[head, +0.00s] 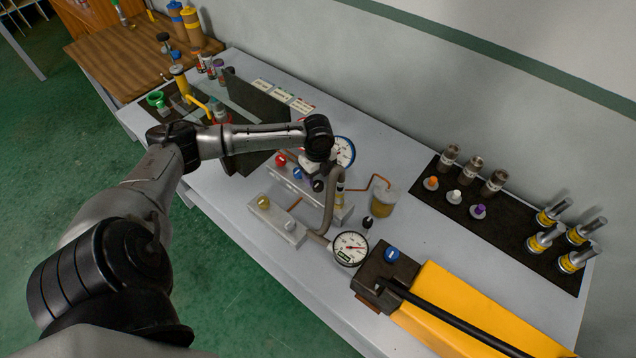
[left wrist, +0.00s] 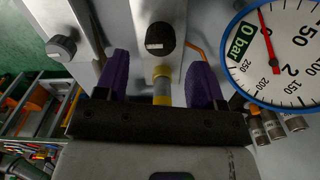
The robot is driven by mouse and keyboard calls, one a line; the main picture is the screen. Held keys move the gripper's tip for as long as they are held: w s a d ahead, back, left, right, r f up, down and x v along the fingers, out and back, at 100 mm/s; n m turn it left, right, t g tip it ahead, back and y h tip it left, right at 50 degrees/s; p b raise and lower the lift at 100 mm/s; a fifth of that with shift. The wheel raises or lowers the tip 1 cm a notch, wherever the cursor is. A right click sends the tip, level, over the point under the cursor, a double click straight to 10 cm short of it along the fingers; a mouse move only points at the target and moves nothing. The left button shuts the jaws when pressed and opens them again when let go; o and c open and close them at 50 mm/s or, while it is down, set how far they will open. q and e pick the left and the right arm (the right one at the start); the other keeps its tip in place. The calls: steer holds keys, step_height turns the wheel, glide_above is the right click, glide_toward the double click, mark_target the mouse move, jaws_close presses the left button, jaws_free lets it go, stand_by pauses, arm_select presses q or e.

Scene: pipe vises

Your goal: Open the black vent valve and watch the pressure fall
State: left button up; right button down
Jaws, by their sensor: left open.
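A black valve knob (head: 318,186) sits at the right end of a row on a grey manifold block, after a red knob (head: 281,160) and a blue knob (head: 298,173). In the left wrist view, a black knob (left wrist: 160,38) with a white label lies just beyond and between the purple fingers of my left gripper (left wrist: 158,66). The fingers are open and apart, with no contact visible. In the head view my wrist largely hides them. A blue-rimmed gauge (head: 344,152) stands behind; its display (left wrist: 242,42) reads 0 bar. My right gripper is out of view.
A second gauge (head: 349,249) stands near an orange pump (head: 480,310) with a black handle. A thick hose (head: 330,205) bends close to my left wrist. A beaker (head: 383,200) with yellowish liquid stands right of the manifold.

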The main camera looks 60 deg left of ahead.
mark_target(318, 184)
arm_select(q)
steer(key=shift+f, duration=2.3)
steer(key=shift+c, duration=0.4)
steer(key=c, duration=0.8)
steer(key=shift+r+n+p, duration=0.2)
steer(key=shift+n+p, duration=0.1)
steer(key=shift+p, duration=0.1)
steer(key=shift+c, duration=0.2)
steer(key=n+p, duration=0.9)
steer(key=p, duration=0.3)
steer(key=shift+r, duration=0.1)
steer(key=n+p, duration=0.3)
steer(key=n, duration=0.1)
steer(key=shift+f+n+p, duration=0.2)
steer(key=shift+n+p, duration=0.7)
